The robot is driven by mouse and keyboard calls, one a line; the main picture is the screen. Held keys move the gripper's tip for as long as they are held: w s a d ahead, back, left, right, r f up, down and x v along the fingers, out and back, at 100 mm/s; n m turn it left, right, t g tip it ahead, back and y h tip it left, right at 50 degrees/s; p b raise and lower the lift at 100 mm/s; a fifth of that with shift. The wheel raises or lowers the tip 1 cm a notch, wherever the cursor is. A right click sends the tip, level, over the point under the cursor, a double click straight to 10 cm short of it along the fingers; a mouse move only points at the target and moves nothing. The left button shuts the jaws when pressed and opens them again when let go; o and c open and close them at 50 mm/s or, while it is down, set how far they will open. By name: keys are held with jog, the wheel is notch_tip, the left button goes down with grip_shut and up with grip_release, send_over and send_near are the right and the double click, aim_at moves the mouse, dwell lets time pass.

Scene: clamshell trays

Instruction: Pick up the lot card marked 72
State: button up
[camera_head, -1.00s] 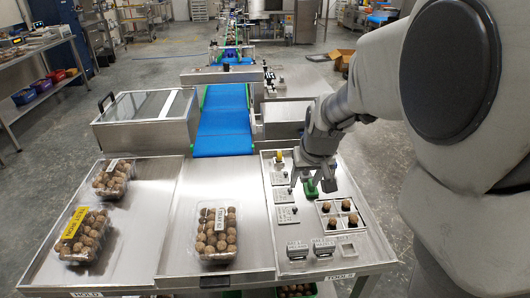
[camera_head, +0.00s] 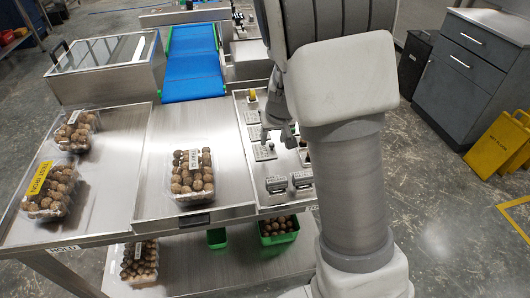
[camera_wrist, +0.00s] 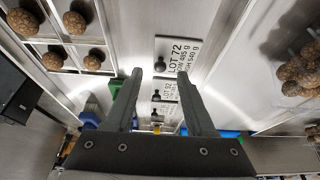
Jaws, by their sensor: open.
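The lot card marked 72 (camera_wrist: 180,57) is a pale plate with black print and a dark round knob at its edge. It lies flat in the tools tray, and in the head view it is the nearest card (camera_head: 265,153) of a row. My gripper (camera_wrist: 160,68) is open and empty, with its fingertips to either side of the knob in the wrist view. The height between fingertips and knob is hard to judge. In the head view my gripper (camera_head: 278,134) is just beyond the card, partly hidden by my arm.
More cards (camera_wrist: 160,108) with knobs lie in the same row. A divided holder (camera_wrist: 60,48) with brown balls is to one side. Two small dark-topped stands (camera_head: 275,184) are near the front edge. A clamshell (camera_head: 193,174) of brown balls sits on the middle tray.

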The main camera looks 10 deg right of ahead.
aim_at(272, 144)
jog(key=x, duration=0.3)
jog(key=shift+b, duration=0.3)
jog(key=shift+s, duration=0.1)
grip_shut()
